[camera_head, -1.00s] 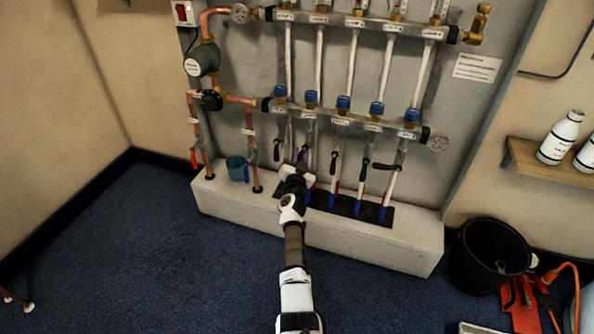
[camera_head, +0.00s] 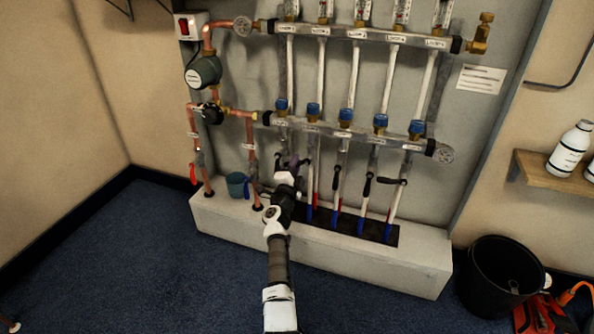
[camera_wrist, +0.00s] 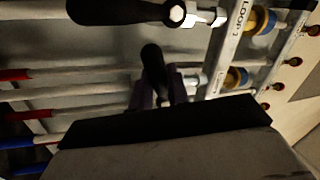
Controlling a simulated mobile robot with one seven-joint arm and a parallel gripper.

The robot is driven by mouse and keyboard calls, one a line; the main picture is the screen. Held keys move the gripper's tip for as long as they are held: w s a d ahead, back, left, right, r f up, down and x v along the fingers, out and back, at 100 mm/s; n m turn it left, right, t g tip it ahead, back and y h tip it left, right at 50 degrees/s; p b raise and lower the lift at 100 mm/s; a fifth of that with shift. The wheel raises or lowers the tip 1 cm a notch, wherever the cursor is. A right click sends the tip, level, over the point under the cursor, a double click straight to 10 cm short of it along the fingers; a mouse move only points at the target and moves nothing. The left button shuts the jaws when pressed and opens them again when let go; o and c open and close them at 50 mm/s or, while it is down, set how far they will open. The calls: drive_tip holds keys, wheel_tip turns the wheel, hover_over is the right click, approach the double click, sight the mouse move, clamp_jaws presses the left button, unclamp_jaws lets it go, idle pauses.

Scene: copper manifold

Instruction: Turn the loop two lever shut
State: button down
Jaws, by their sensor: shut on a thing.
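My gripper (camera_head: 292,164) is at the lower left part of the manifold in the head view, among the lever valves. In the wrist view its dark fingers (camera_wrist: 157,92) are closed around a black lever handle (camera_wrist: 152,62), which I take as the loop two lever. This handle points out toward the camera and is partly hidden by the gripper. In the wrist view a neighbouring black lever (camera_wrist: 120,11) lies along its pipe, near a loop label (camera_wrist: 243,14). In the head view, my gripper and wrist hide much of the held lever and its valve.
To the right stand the loop four lever (camera_head: 367,186), along its pipe, and the loop five lever (camera_head: 392,181), crosswise. A blue-green cup (camera_head: 236,185) sits on the white plinth (camera_head: 330,255) left of my gripper. A black bucket (camera_head: 492,275) stands on the floor at right.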

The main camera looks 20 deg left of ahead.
drive_tip(key=shift+a+r+m+h+b, duration=0.1)
drive_tip(key=shift+r+m+h+b, duration=0.25)
drive_tip(key=shift+m, duration=0.95)
drive_tip(key=shift+r+m+h+b, duration=0.1)
drive_tip(key=shift+r+m+h, duration=0.4)
drive_tip(key=shift+m, duration=0.8)
drive_tip(key=c, duration=1.4)
unclamp_jaws()
drive_tip(key=shift+f, duration=0.1)
drive_tip(key=shift+s+f, duration=0.1)
drive_tip(key=shift+f, duration=0.05)
